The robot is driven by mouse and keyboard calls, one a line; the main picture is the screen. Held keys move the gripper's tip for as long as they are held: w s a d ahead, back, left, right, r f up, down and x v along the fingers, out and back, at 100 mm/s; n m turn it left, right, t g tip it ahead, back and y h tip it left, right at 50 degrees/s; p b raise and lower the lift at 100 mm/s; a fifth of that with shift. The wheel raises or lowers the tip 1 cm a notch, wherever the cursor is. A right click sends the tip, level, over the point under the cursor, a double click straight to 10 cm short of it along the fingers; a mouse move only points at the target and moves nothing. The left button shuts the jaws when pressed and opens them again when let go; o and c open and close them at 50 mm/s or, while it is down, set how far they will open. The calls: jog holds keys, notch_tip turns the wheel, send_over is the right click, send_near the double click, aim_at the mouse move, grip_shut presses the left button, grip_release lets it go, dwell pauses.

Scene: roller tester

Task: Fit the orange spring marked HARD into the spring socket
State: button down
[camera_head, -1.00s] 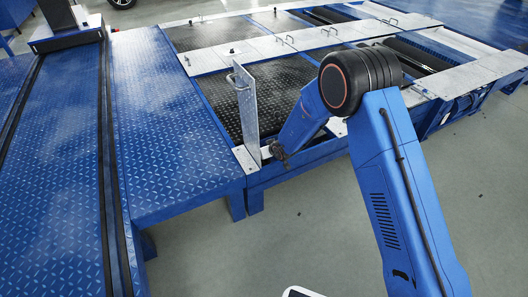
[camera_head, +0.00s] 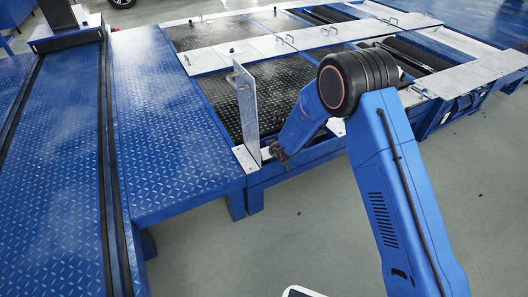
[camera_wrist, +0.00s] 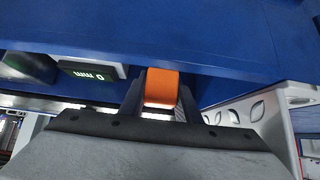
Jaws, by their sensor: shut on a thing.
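My gripper (camera_wrist: 160,92) is shut on the orange spring (camera_wrist: 161,87) in the wrist view. The spring shows as a plain orange block between the two dark fingers, and no HARD marking can be read. Its upper end is close to the edge of a blue panel (camera_wrist: 190,35); I cannot tell whether it touches. I cannot make out the spring socket in either view. In the head view my arm reaches to the near edge of the roller tester (camera_head: 320,150), and the fingers and spring cannot be made out there.
A small green-lit display (camera_wrist: 90,70) is left of the spring. A white bracket with oval holes (camera_wrist: 235,110) stands to the right. A blue ramp (camera_head: 165,120) is at left; the grey floor (camera_head: 240,250) in front is open.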

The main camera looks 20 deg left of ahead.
jog(key=shift+f, duration=1.15)
jog(key=c, duration=1.3)
grip_release()
jog(key=shift+o, duration=0.2)
jog(key=shift+d+r, duration=0.1)
